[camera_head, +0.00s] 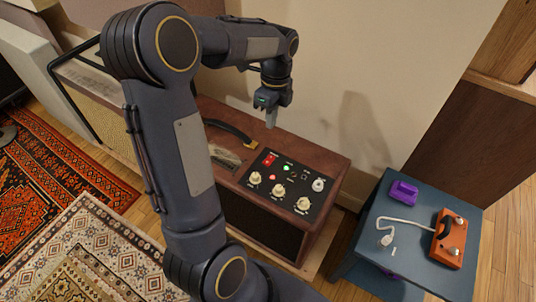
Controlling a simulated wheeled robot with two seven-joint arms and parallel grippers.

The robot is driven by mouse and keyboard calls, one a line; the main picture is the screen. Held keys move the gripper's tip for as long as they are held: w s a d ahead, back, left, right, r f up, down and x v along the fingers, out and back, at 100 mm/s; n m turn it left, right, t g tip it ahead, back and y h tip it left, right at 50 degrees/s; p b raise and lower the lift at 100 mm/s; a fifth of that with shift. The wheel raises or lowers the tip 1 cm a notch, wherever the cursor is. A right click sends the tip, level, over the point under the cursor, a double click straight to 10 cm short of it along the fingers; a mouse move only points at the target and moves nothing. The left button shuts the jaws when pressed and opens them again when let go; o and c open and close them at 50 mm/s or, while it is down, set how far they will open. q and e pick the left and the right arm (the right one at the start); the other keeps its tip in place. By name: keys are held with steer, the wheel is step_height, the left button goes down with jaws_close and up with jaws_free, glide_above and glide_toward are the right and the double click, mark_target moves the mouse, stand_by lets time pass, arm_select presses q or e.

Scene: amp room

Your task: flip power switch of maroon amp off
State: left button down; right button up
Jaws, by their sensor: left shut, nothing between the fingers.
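The maroon amp (330,160) stands against the wall in the middle of the view, with a black control panel (296,213) on its top. A red power switch (269,159) sits at the panel's upper left corner; its exact tilt is too small to tell. A small green light (287,168) and a red light (272,177) show near it. My left gripper (271,121) is shut and empty, pointing down above the amp's back edge, behind the switch and apart from it. My left arm hides the amp's left part. My right gripper is out of view.
Cream knobs (278,190) and a white plug or jack (318,185) are on the panel. A blue-grey table (375,245) at the right holds an orange pedal (450,238), a purple object (403,191) and a white cable (405,222). The wall stands close behind the amp. Rugs (60,180) cover the left floor.

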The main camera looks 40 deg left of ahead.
mark_target(268, 162)
arm_select(q)
steer(key=f+b, duration=0.1)
steer(key=f, duration=0.3)
steer(key=s+f+b, duration=0.1)
steer(key=f+b, duration=0.1)
steer(key=f, duration=0.3)
steer(key=f+b, duration=0.2)
steer(key=f, duration=0.2)
steer(key=shift+s+d+f, duration=0.1)
steer(key=shift+s+f, duration=0.2)
steer(key=shift+s, duration=0.05)
steer(key=shift+f, duration=0.15)
steer(key=shift+s+f, duration=0.15)
steer(key=shift+s, duration=0.05)
steer(key=shift+f, duration=0.15)
steer(key=shift+w, duration=0.15)
